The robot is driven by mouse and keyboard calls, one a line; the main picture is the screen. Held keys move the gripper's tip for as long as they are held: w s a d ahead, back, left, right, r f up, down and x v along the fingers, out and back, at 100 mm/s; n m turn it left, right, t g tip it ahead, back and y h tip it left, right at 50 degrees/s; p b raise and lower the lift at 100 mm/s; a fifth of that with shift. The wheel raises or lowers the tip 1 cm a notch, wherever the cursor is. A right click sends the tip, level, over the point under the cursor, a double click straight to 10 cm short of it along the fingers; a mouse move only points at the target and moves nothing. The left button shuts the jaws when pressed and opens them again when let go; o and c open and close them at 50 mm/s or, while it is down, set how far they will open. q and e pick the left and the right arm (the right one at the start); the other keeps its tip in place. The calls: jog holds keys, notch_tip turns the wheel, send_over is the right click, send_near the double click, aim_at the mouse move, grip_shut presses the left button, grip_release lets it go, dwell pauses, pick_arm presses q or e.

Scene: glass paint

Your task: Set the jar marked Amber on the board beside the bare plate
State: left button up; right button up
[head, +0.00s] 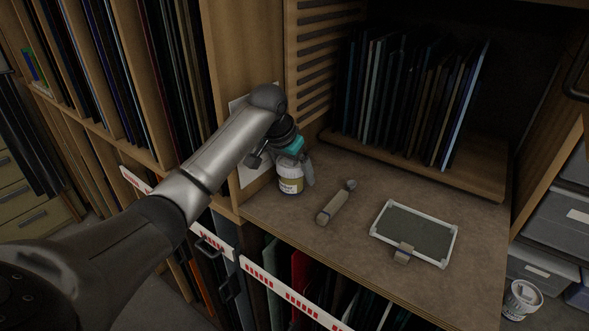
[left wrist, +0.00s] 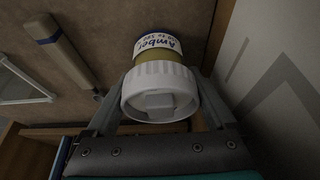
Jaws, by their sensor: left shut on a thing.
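The jar marked Amber (head: 291,184) has a white lid and a label over amber contents. Its printed name reads in the left wrist view (left wrist: 157,45). My left gripper (head: 293,163) is shut on it, with one finger on each side of the white lid (left wrist: 160,91). The jar is upright at the left end of the brown worktop (head: 370,184); I cannot tell whether its base touches. A grey plate in a white frame (head: 415,236), with nothing lying on its face, is at the right. My right gripper is not in view.
A wooden-handled tool (head: 336,203) lies between the jar and the framed plate. A small block (head: 404,252) sits at the frame's front edge. Upright glass sheets (head: 410,100) stand in a rack behind. Another white jar (head: 522,298) is at the lower right.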

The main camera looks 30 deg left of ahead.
pick_arm(q)
jog(key=o, duration=1.3)
jog(key=shift+f, duration=0.15)
jog(key=shift+o, duration=0.2)
jog(key=shift+r, duration=0.35)
jog(key=b+v, duration=0.1)
jog(key=v, duration=1)
jog(key=shift+s+r, duration=0.15)
jog(key=shift+r, duration=0.2)
